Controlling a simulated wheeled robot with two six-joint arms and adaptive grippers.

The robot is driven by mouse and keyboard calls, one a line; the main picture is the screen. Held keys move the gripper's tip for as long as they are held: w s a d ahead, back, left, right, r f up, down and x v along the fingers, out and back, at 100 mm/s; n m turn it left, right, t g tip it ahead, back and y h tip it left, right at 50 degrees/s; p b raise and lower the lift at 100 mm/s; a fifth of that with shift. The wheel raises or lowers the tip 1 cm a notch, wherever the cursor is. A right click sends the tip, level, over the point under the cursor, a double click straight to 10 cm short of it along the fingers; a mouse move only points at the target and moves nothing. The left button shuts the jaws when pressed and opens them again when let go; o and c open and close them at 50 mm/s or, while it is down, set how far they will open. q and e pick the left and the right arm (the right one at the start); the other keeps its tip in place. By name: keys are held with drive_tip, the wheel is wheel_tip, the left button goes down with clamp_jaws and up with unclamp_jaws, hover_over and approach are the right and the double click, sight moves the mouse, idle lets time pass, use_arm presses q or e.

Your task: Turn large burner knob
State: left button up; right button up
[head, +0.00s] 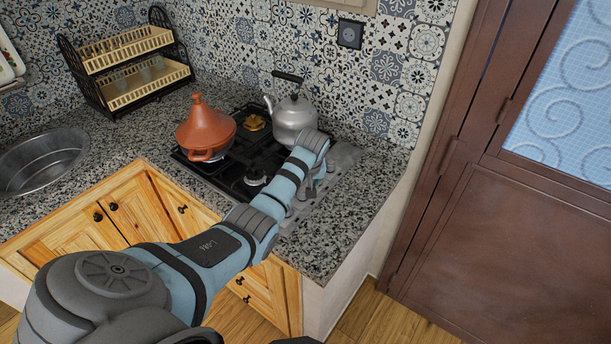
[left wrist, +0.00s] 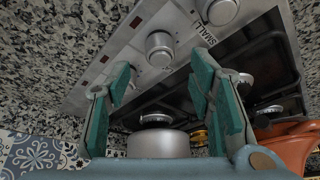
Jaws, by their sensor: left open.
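The stove (head: 230,180) has a metal control strip along its right side, partly covered by my left arm in the head view. The left wrist view shows the strip (left wrist: 110,62) with a round silver knob (left wrist: 160,48) and another knob (left wrist: 218,10) at the top edge. The word "SMALL" is printed between them; I read no label for the large burner. My left gripper (left wrist: 162,70) is open, its teal fingers on either side of the first knob in the picture, with no visible contact. The gripper (head: 308,188) is over the strip in the head view. My right gripper is not visible.
A silver kettle (head: 294,116) stands on the back of the stove, close to my left wrist. An orange tagine (head: 205,128) sits on the left burners. A dish rack (head: 130,70) and sink (head: 40,160) are further left. The granite counter (head: 345,215) right of the stove is bare.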

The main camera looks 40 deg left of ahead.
use_arm(q)
drive_tip(key=v, duration=0.7)
drive_tip(key=shift+r, duration=0.15)
drive_tip(key=shift+c, duration=0.2)
